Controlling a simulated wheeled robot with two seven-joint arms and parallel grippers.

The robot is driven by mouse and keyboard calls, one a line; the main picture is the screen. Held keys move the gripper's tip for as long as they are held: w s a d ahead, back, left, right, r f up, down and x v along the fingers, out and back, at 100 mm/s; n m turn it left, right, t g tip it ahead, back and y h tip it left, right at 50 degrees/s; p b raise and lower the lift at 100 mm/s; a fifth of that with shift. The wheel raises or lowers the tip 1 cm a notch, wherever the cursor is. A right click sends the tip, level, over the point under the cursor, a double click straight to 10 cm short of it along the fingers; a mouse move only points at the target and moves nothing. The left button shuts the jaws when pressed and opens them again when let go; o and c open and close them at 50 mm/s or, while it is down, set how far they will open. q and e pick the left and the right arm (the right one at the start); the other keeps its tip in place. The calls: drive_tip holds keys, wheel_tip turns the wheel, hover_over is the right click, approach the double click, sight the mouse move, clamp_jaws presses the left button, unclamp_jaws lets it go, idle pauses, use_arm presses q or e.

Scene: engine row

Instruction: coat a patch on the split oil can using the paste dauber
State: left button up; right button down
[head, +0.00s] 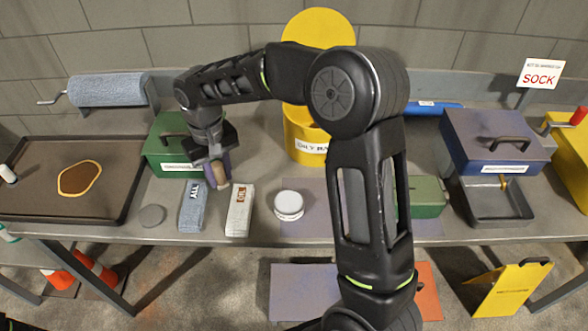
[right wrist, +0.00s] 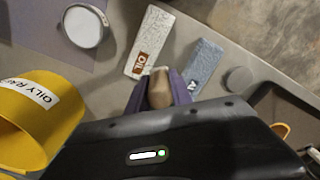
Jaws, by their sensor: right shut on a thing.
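My right gripper (head: 213,168) is shut on a tan, rounded, wooden-looking piece (head: 221,175), possibly the dauber's handle; its lower end is not clear. In the right wrist view, the purple fingers (right wrist: 158,92) close on the tan piece (right wrist: 158,87). It is near the gap between a blue bar marked ALL (head: 193,206) and a whitish bar marked OIL (head: 239,210). A green container (head: 428,197) lies right of my forearm, partly hidden; I cannot tell whether it is the split oil can. A white round tub (head: 288,205) stands in the middle. My left gripper is not in view.
A dark tray (head: 127,207) with a brown stain (head: 79,178) is at left. A green box (head: 168,144), a yellow bin (head: 299,134) and a blue lidded box (head: 497,140) stand behind. A grey disc (head: 152,215) lies near the front edge.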

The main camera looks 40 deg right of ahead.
drive_tip(key=s+d+r+n+p, duration=0.1)
drive_tip(key=s+d+n+p, duration=0.25)
drive_tip(key=d, duration=0.25)
drive_tip(key=n+p, duration=0.2)
drive_tip(key=n, duration=0.4)
hover_over(289, 202)
drive_tip(key=shift+f, duration=0.1)
drive_tip(key=shift+f+b, duration=2.45)
drive_tip(key=shift+f, duration=0.45)
drive_tip(key=shift+f+b, duration=0.4)
drive_tip(key=shift+f, duration=0.15)
